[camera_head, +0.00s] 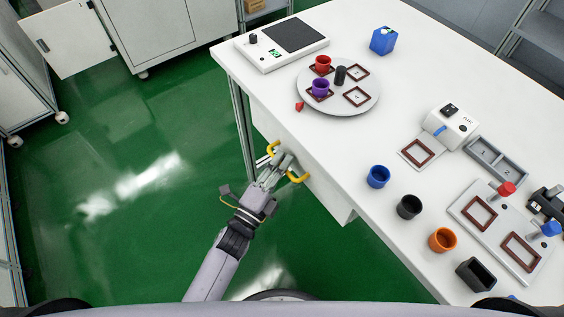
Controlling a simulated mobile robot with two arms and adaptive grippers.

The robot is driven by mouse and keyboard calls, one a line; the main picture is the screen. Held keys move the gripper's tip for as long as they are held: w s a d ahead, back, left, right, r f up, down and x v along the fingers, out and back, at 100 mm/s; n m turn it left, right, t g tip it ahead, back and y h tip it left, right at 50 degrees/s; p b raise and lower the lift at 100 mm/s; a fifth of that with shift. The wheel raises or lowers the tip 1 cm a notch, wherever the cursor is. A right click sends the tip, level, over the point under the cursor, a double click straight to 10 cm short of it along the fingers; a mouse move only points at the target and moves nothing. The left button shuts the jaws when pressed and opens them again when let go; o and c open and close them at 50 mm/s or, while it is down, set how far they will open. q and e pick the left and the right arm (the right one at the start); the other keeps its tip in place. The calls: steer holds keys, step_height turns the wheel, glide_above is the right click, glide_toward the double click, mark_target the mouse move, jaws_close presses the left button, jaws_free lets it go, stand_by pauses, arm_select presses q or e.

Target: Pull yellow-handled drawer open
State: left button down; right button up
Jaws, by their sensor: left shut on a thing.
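A white drawer unit (331,196) hangs under the near left edge of the white table. It carries a yellow handle (299,178), whose two ends show on either side of my left gripper (281,162). My left gripper is shut on the middle of that handle, which its fingers hide. Whether the drawer stands out from its housing at all is hard to tell from this angle. My right gripper is not in view.
On the table (340,150) are a scale (268,58), a round turntable (341,108) with red and purple cups, a blue box (384,40), and blue, black and orange cups (443,240). Green floor (110,220) left of the table is clear. A white cabinet (160,30) stands behind.

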arm_select(q)
steer(key=s+a+p, duration=0.1)
steer(key=s+a, duration=0.6)
steer(key=a, duration=0.3)
steer(key=s+a+p, duration=0.1)
steer(key=s+a, duration=0.7)
steer(key=a, duration=0.3)
steer(key=shift+s+a+p, duration=0.15)
steer(key=shift+s+p, duration=0.1)
steer(key=shift+p, duration=0.15)
steer(key=c, duration=1.7)
jaws_free()
steer(key=v, duration=1.2)
